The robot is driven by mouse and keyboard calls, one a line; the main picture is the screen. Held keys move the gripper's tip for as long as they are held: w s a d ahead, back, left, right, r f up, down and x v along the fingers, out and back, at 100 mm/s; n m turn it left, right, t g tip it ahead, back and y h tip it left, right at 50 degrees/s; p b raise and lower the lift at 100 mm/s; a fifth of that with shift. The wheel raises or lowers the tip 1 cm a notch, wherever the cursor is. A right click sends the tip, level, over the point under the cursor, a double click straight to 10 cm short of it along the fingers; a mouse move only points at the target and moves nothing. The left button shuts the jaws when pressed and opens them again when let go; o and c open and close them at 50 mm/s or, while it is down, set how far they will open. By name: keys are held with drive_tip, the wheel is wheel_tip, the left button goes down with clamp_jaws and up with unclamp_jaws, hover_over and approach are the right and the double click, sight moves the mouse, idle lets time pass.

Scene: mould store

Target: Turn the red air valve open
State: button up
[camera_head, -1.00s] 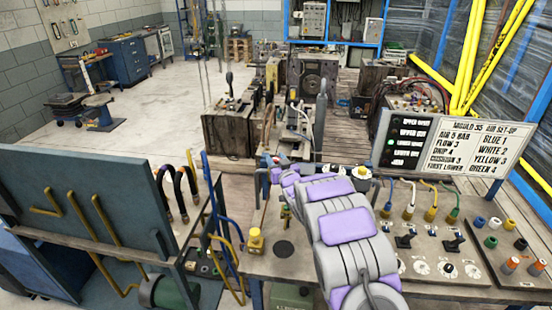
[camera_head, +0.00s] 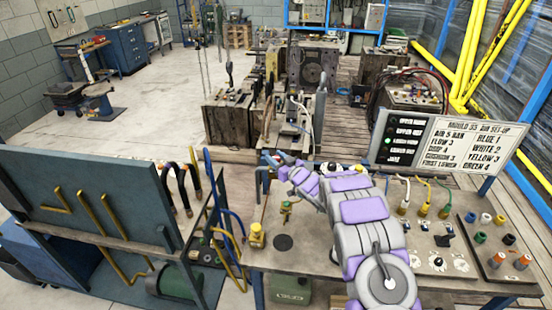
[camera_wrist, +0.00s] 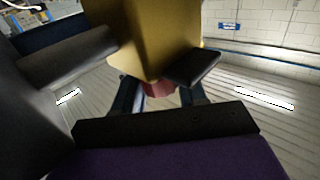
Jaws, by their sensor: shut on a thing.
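My gripper (camera_head: 272,162) is at the back edge of the bench (camera_head: 310,258), beside a blue-grey post. It is small there and its jaws are hard to make out. In the wrist view, the dark jaws (camera_wrist: 155,62) are on either side of a yellow block (camera_wrist: 155,38) and shut on it. A dull red part (camera_wrist: 158,89) shows just below the block, mostly hidden by the block and the jaws. I cannot tell whether it is the red air valve. No red valve handle shows clearly in the head view, where my arm covers part of the bench.
A yellow knob (camera_head: 257,234) and a small brass fitting (camera_head: 286,208) stand on the bench left of my arm. Coloured hoses and black switches are on the right, below the set-up sign (camera_head: 462,140). A blue-grey panel (camera_head: 90,195) stands at left.

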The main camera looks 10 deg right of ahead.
drive_tip(key=shift+r, duration=0.15)
drive_tip(key=o, duration=0.9)
drive_tip(key=shift+d, duration=0.1)
drive_tip(key=v, duration=1.7)
drive_tip(key=shift+s+d+f, duration=0.1)
drive_tip(key=shift+f, duration=0.15)
